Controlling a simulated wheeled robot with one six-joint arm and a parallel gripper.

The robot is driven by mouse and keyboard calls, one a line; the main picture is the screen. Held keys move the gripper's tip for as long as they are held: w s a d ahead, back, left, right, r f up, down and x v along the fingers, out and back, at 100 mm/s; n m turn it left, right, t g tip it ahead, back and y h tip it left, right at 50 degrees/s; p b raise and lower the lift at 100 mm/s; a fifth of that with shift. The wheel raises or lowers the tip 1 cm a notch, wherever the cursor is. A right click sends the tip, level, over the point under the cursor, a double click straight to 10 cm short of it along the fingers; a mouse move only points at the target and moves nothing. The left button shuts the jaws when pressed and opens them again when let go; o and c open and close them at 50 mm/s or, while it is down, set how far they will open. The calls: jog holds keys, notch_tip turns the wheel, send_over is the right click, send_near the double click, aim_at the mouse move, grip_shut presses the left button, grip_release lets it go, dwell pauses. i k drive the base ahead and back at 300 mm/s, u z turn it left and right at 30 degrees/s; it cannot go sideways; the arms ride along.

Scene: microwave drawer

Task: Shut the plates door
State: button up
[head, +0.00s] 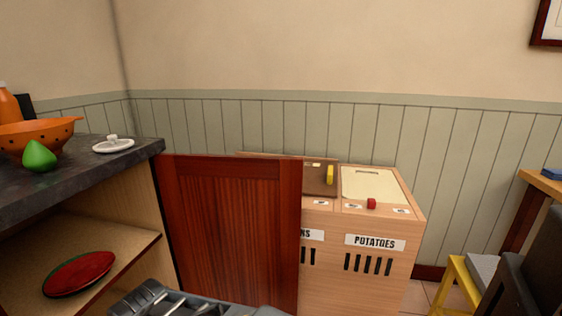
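The plates door (230,220) is a red-brown wooden panel that stands wide open, out to the right of the cabinet. The open cabinet on the left shows a shelf (120,252) with a red plate with a green rim (78,273) on it. A grey mechanism at the bottom edge, in front of the door's lower part, looks like my gripper (172,302). It is cut off by the frame, and its fingertips cannot be made out. I cannot tell whether it touches the door.
The dark countertop (130,165) holds an orange colander (50,128), a green pear-like item (39,156) and a white lid (113,145). A wooden potato bin (372,270) stands behind the door. A yellow stool (458,285) is at right.

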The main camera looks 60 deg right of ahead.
aim_at(234, 221)
jog(key=z, duration=0.15)
jog(key=i, duration=0.45)
jog(key=z, duration=1.9)
